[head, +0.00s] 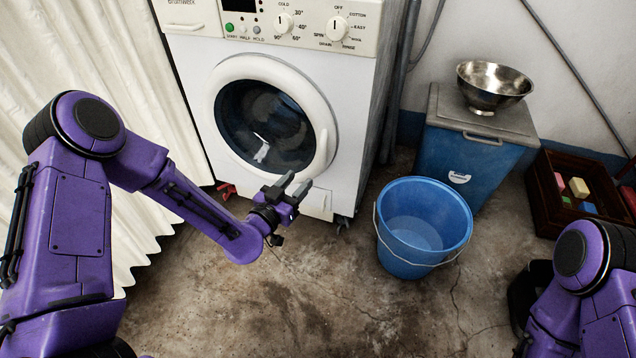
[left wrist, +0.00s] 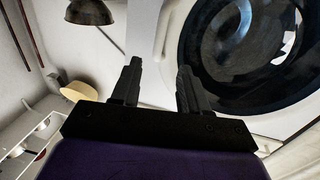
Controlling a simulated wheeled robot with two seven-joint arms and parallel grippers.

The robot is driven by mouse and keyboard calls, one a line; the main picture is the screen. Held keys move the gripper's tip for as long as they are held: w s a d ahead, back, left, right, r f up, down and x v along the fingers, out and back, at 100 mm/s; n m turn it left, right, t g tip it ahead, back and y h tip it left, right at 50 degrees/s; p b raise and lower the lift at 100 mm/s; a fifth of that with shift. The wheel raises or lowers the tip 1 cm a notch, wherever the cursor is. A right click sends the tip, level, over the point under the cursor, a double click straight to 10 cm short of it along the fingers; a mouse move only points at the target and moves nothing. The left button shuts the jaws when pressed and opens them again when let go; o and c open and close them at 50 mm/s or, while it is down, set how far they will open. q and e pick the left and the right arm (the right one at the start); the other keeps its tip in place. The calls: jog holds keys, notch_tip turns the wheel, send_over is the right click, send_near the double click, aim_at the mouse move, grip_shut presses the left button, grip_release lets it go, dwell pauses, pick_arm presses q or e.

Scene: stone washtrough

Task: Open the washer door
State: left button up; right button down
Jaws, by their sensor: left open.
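The white washer (head: 345,75) stands at the back against the wall. Its round door (head: 324,125) has a white ring and dark glass and looks shut. My left gripper (head: 294,183) is just in front of the door's lower right part, with its two fingers apart and nothing between them. In the left wrist view the fingers (left wrist: 160,68) point at the white front beside the door's dark glass (left wrist: 238,50). I cannot tell whether a fingertip touches the door. No handle shows clearly. My right arm shows at the lower right, but its gripper is out of view.
A blue bucket (head: 400,258) stands on the floor right of the washer. Behind it is a blue bin (head: 445,160) with a grey lid and a metal bowl (head: 493,85) on top. A dark crate (head: 545,205) is at the right. A pale curtain (head: 75,90) hangs at the left.

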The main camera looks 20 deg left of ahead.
aim_at(321, 155)
pick_arm(q)
jog(key=b+x, duration=0.2)
jog(key=x, duration=0.8)
jog(key=shift+w+r+b, duration=0.1)
jog(key=shift+b, duration=0.25)
jog(key=shift+w+d+r, duration=0.1)
jog(key=shift+w+d, duration=0.05)
jog(key=shift+w, duration=0.15)
pick_arm(e)
jog(key=f, duration=0.1)
jog(key=s+f, duration=0.1)
jog(key=f, duration=0.1)
jog(key=shift+a+n, duration=0.2)
jog(key=shift+n, duration=0.1)
pick_arm(q)
grip_shut()
pick_arm(e)
jog(key=shift+w+f+g, duration=0.1)
jog(key=shift+g, duration=0.2)
